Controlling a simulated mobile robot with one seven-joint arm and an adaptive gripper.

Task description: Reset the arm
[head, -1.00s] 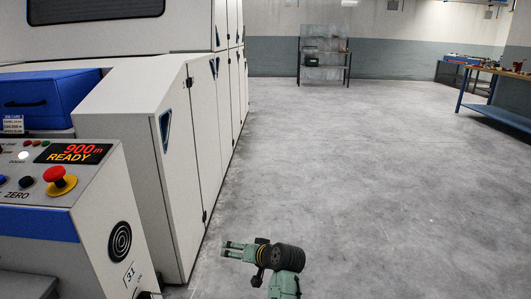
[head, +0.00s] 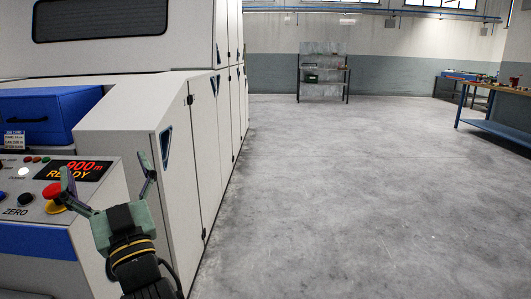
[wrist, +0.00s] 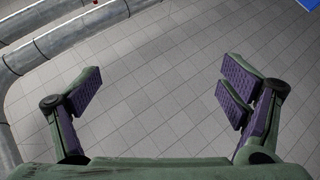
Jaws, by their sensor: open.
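My gripper (head: 106,178) is raised in the lower left of the head view, in front of the white machine (head: 165,115). Its fingers point up and are spread wide, with nothing between them. In the head view the left finger overlaps the red emergency stop button (head: 54,197) on the control panel; I cannot tell how far apart they are.
A blue box (head: 40,115) sits above the panel. Open grey floor (head: 340,200) lies to the right. A shelf rack (head: 322,75) stands at the back and a workbench (head: 500,88) at right. Large pipes (wrist: 75,35) cross the wrist view's upper left.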

